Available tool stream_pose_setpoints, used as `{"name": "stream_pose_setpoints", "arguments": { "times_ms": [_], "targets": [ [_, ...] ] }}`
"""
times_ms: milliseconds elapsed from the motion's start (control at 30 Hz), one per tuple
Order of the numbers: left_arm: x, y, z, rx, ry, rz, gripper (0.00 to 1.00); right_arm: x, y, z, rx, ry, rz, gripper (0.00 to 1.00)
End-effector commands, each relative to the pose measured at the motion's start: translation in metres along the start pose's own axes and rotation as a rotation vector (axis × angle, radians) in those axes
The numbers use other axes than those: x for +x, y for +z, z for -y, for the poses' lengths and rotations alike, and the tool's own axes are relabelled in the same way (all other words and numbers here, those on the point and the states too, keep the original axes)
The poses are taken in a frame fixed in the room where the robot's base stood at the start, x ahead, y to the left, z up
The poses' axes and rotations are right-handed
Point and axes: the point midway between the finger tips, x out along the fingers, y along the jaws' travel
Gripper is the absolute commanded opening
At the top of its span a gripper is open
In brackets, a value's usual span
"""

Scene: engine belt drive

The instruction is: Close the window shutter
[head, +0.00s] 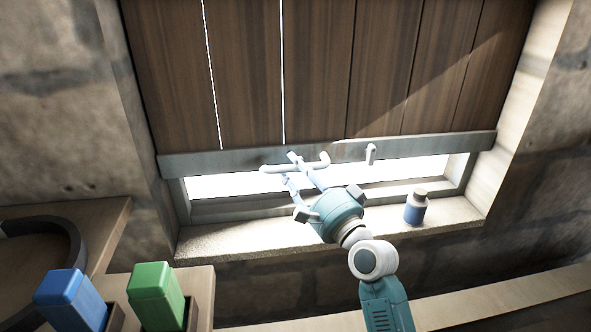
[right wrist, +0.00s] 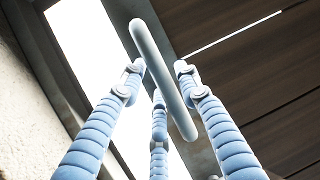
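The window shutter (head: 310,75) is made of dark wooden planks with a grey metal strip (head: 200,162) along its lower edge. It covers most of the window, and a bright gap shows below it. A pale bar handle (head: 275,169) sits on the strip; it also shows in the right wrist view (right wrist: 158,70). My right gripper (head: 296,168) is at the handle, its blue fingers on either side of the bar. In the right wrist view the fingers (right wrist: 160,75) are spread, with small gaps to the bar. My left gripper is out of view.
A small blue bottle with a grey cap (head: 416,207) stands on the stone sill (head: 230,240), right of my gripper. A small pale hook (head: 371,154) is right of the handle. Blue (head: 70,298) and green (head: 157,297) blocks stand at lower left.

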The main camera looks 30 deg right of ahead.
Motion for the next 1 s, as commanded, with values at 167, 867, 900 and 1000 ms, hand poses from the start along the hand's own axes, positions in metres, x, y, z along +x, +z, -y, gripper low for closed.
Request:
{"name": "stream_pose_setpoints", "arguments": {
  "times_ms": [167, 867, 900, 1000],
  "targets": [
    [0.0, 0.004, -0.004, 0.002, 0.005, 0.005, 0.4, -0.007, 0.0, 0.0, -0.002, 0.001, 0.0, 0.32],
    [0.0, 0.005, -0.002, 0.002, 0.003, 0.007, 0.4, -0.118, 0.0, 0.0, 0.0, 0.001, 0.001, 0.32],
    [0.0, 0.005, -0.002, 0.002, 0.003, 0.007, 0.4, -0.119, 0.0, 0.0, 0.0, 0.0, 0.0, 0.32],
    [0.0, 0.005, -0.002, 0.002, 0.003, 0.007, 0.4, -0.121, -0.001, 0.0, 0.0, 0.0, -0.001, 0.32]
  ]
}}
